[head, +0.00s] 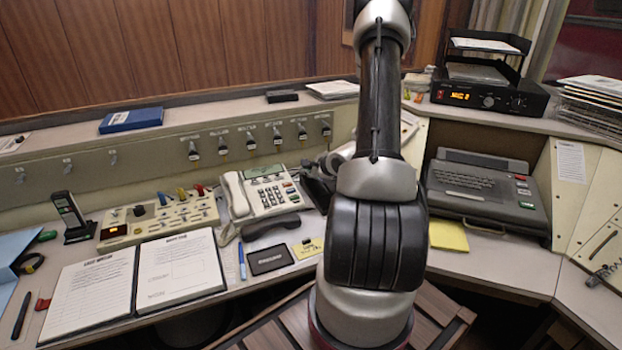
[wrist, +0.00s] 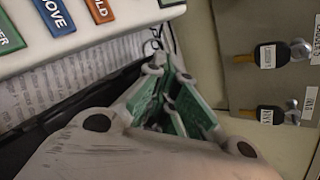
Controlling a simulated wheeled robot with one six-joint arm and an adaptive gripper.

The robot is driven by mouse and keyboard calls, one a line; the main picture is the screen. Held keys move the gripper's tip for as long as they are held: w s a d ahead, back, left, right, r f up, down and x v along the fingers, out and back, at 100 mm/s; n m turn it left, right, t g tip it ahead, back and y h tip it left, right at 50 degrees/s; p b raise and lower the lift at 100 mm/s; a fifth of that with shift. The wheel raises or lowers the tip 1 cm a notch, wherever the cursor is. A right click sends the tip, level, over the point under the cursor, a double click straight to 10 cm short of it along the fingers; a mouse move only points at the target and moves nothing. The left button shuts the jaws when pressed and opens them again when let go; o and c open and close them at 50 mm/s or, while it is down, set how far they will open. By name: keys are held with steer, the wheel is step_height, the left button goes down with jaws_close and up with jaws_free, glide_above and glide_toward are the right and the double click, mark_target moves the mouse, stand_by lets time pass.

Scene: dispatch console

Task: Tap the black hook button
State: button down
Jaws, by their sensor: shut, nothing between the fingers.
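The desk telephone (head: 265,191) is a cream console with a dark display, keys and coloured buttons; its white handset (head: 236,194) lies along its left side. In the wrist view, the telephone's edge (wrist: 100,38) fills the upper left, with green, blue and orange buttons. I cannot make out a black hook button in either view. My gripper (wrist: 168,103) is shut and empty, its green-padded fingers beyond the telephone's edge, near the key panel. In the head view my gripper (head: 318,184) is just right of the telephone, partly hidden by my arm.
A panel (wrist: 240,85) with labelled keys stands right in the wrist view. A switch box (head: 160,220) and open binder (head: 136,268) are left; a grey keyboard machine (head: 487,191) is right. A printed sheet (wrist: 85,72) lies under the telephone's edge.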

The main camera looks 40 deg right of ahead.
mark_target(310, 182)
stand_by(0.4)
steer(key=shift+s+r, duration=0.15)
steer(key=shift+r, duration=0.65)
steer(key=shift+s+a+r, duration=0.1)
steer(key=shift+s+r, duration=0.1)
steer(key=shift+r, duration=1.05)
steer(key=shift+s+r, duration=0.2)
steer(key=shift+r, duration=1.05)
